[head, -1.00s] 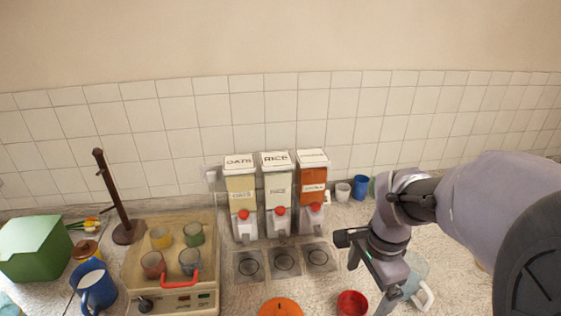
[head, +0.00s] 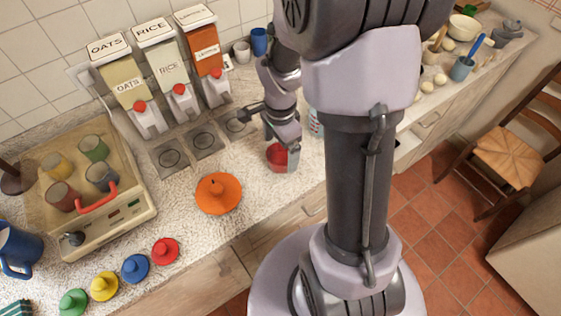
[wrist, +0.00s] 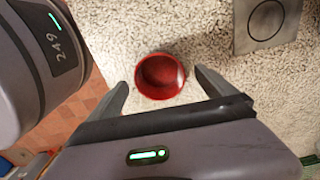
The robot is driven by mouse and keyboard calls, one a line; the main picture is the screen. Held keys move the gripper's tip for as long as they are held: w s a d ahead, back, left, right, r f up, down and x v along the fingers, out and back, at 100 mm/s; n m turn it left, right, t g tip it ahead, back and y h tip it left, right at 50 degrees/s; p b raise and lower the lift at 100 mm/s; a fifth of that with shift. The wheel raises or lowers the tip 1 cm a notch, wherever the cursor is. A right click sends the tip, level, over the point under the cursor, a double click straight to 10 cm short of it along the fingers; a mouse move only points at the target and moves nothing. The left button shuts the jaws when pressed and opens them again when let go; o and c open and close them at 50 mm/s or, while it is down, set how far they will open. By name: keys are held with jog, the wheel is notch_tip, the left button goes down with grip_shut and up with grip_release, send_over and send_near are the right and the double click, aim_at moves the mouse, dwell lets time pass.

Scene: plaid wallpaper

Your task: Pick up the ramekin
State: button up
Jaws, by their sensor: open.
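The ramekin is a small red round dish (head: 277,157) on the speckled counter, right of the orange lid. In the wrist view the red ramekin (wrist: 160,76) stands upright and looks empty, just beyond and between my fingertips. My gripper (wrist: 160,88) is open, with one finger on each side of the ramekin; I cannot tell whether either touches it. In the head view my gripper (head: 281,146) is right over the ramekin and partly hides it.
An orange lid (head: 218,193) lies left of the ramekin. Dispensers (head: 167,75) stand behind, with square plates (head: 204,140) before them. Small coloured lids (head: 135,268) line the front edge. A blue cup (head: 259,41) stands at the back.

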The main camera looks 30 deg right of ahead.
aim_at(281, 161)
notch_tip(281, 161, down, 3)
jog(key=shift+f+b, duration=0.15)
jog(key=shift+b, duration=0.25)
jog(key=shift+c, duration=0.4)
jog(key=c, duration=1.4)
jog(key=shift+r, duration=0.2)
